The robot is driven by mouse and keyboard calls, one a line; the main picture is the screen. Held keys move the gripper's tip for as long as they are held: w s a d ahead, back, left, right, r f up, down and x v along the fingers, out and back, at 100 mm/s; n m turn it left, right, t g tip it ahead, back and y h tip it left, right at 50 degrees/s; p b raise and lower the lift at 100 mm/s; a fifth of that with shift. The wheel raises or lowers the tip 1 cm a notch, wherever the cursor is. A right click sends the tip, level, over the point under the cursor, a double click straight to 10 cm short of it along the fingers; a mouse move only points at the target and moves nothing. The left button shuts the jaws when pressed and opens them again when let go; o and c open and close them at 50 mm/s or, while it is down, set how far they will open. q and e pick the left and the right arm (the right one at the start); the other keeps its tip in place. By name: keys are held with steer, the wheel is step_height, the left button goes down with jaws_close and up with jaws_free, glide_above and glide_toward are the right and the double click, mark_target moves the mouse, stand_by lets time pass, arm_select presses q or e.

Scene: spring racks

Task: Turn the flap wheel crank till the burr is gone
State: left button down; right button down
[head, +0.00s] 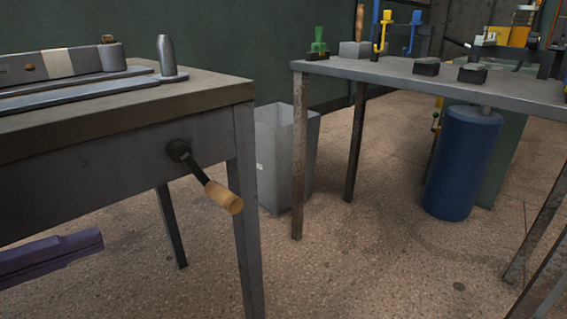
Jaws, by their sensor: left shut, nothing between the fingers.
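The crank is on the front face of the grey bench at left. Its dark hub (179,150) sits in the apron, and a dark arm slants down and right to a wooden handle (222,196). My left gripper (95,239), purple, comes in low at the left edge, shut and empty. It is to the left of and below the crank handle, apart from it. I cannot make out the flap wheel or the burr. My right gripper is not in view.
The bench top (215,88) carries a long grey fixture (60,65) and a rounded metal post (166,58). A second table (400,72) stands at right with small blocks and hooks. A grey bin (285,150) and a blue cylinder (463,160) stand on the floor.

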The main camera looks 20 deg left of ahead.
mark_target(217, 199)
arm_select(q)
steer(key=b+x, duration=0.5)
steer(key=x, duration=0.9)
steer(key=shift+d+r, duration=0.15)
steer(key=shift+d, duration=0.05)
